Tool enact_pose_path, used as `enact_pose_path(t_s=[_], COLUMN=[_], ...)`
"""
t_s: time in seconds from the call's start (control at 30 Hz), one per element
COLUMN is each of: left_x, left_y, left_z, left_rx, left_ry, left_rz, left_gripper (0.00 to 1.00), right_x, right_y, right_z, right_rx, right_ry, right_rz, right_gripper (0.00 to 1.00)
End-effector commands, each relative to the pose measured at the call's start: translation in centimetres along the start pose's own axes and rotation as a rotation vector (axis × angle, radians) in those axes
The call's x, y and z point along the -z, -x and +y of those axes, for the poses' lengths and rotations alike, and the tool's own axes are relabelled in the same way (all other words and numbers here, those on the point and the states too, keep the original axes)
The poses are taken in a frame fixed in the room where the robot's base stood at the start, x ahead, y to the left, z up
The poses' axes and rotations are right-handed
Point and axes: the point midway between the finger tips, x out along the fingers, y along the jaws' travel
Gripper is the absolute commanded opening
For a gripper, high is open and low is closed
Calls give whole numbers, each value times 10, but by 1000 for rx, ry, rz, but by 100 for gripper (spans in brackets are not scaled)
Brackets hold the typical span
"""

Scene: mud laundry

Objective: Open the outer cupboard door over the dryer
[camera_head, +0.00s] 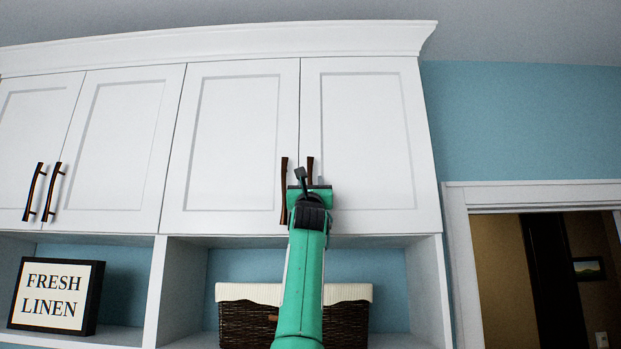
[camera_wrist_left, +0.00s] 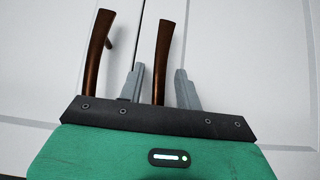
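The right-most white cupboard door (camera_head: 368,140) is closed, flush with the door to its left (camera_head: 238,140). Its dark bronze bar handle (camera_head: 310,168) is mostly hidden behind my left arm. My left gripper (camera_head: 301,178) is up at the doors. In the left wrist view, my left gripper (camera_wrist_left: 160,85) is open, with one grey finger on each side of the right door's handle (camera_wrist_left: 162,50). Gaps show between the fingers and the handle. The neighbouring door's handle (camera_wrist_left: 97,45) is outside the fingers, to the left. My right gripper is not in view.
Two more closed doors (camera_head: 116,140) are at the left. Below is an open shelf with a lined wicker basket (camera_head: 240,318) and a "FRESH LINEN" sign (camera_head: 54,295). Blue wall (camera_head: 520,120) and a doorway frame (camera_head: 458,260) are at the right.

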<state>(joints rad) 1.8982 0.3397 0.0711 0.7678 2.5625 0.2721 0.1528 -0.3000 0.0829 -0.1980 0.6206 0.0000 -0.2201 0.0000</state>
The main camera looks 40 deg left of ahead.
Motion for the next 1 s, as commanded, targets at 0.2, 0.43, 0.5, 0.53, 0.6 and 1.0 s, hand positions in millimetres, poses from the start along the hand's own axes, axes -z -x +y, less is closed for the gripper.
enact_pose_path(t_s=[0.2, 0.43, 0.5, 0.53, 0.6, 1.0], left_x=[0, 0, 0, 0, 0, -14], left_y=[-1, -1, -1, -1, -1, 16], left_z=[0, 0, 0, 0, 0, -4], left_rx=[0, 0, 0, 0, 0, -41], left_ry=[0, 0, 0, 0, 0, -39], left_rz=[0, 0, 0, 0, 0, -3], left_gripper=[35, 7, 0, 0, 0, 0], right_x=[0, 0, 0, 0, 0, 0], right_y=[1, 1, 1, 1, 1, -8], right_z=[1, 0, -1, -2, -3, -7], right_rx=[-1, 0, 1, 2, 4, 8], right_ry=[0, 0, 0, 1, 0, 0], right_rz=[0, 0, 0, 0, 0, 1], right_gripper=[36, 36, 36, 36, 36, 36])
